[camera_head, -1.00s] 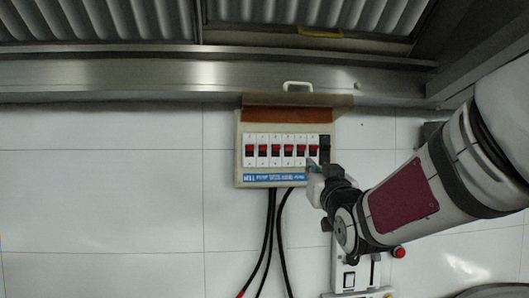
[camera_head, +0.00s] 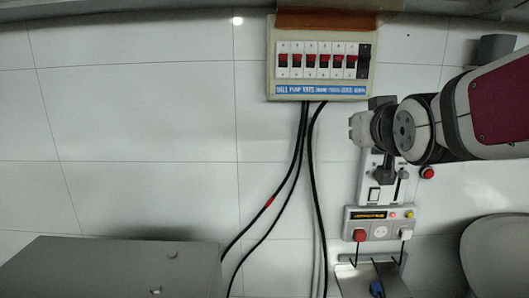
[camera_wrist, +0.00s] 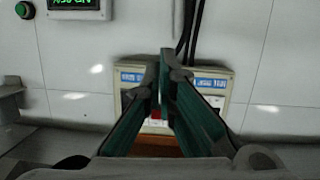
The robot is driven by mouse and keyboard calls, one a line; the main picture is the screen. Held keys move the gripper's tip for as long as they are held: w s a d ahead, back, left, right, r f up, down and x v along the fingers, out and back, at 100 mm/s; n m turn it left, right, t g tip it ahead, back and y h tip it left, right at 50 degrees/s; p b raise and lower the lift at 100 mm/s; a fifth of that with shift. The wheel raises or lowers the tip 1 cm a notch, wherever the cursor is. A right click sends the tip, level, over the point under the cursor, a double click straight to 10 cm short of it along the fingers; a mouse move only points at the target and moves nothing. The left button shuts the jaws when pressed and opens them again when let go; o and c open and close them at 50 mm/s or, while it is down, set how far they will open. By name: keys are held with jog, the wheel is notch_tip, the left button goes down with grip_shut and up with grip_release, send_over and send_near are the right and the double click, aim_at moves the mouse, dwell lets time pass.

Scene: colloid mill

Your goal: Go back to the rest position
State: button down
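My gripper (camera_head: 357,128) is just below the lower right corner of the breaker panel (camera_head: 272,70) in the head view, apart from its switches. In the wrist view the two fingers (camera_wrist: 163,68) converge, with their tips together or almost so and nothing visible held between them. The panel shows behind the fingers in the wrist view (camera_wrist: 221,100), partly hidden by them. It has a row of several red-marked switches (camera_head: 310,60), a black one (camera_head: 364,60) at the right end and a blue label strip. My arm reaches in from the right.
Black cables (camera_head: 303,150) hang below the panel. A control box (camera_head: 350,226) with a red knob and a red button (camera_head: 427,172) are below and right of my gripper. A grey box (camera_head: 110,262) stands lower left. The wall on the left is clear.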

jog(key=s+f+g, duration=0.4)
jog(key=s+f, duration=0.3)
jog(key=s, duration=0.5)
jog(key=s+f+g, duration=0.5)
jog(key=s+f, duration=0.1)
jog(key=s, duration=0.7)
jog(key=shift+d+f+g+y, duration=0.25)
jog(key=shift+f+g+y, duration=0.05)
jog(key=shift+f+y, duration=0.1)
